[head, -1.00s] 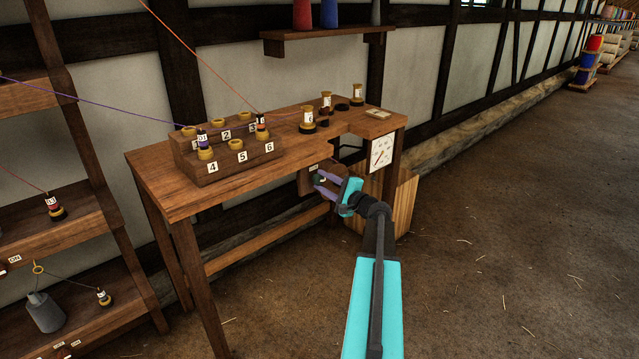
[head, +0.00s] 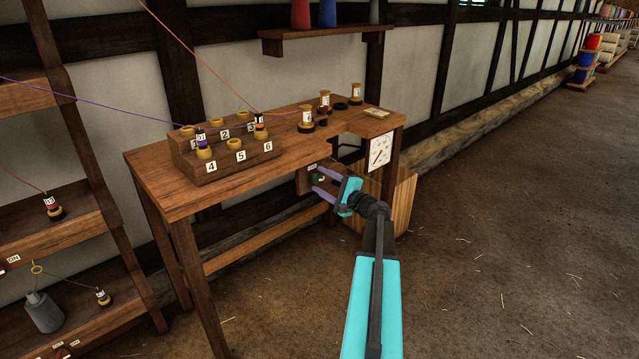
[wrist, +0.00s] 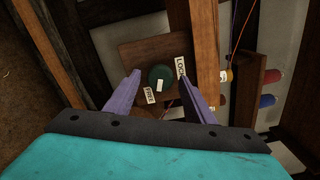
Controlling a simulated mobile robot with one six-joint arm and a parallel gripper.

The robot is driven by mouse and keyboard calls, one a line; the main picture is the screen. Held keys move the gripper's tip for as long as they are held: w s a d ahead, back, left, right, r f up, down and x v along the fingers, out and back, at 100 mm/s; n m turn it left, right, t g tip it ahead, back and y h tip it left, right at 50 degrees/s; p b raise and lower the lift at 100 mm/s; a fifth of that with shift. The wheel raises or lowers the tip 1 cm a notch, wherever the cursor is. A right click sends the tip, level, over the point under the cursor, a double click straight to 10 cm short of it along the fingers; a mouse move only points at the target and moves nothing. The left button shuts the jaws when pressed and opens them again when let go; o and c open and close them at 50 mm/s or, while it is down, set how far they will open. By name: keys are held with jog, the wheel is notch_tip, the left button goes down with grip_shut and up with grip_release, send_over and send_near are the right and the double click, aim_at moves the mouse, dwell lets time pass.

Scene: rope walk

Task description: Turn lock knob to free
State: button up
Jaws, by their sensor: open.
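A dark green round knob (wrist: 156,72) with a white mark sits on a square wooden plate (wrist: 135,54) in the wrist view. A LOCK label (wrist: 180,68) is on its right and a FREE label (wrist: 149,97) is below it. The white mark is on the knob's lower part, nearer the FREE label. My gripper (wrist: 160,80) is open, its purple fingers on either side of the knob; I cannot tell whether they touch it. In the head view my gripper (head: 318,179) faces the plate under the bench edge, and the knob (head: 318,177) is small between the fingers.
The wooden bench (head: 165,185) carries a numbered peg rack (head: 225,165) and several spools. A white dial (head: 380,150) hangs at its right end. A wooden box (head: 405,200) stands below. Shelves are at left; the floor at right is open.

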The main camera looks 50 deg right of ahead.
jog(key=s+a, duration=0.1)
jog(key=s, duration=1.2)
jog(key=shift+s, duration=0.2)
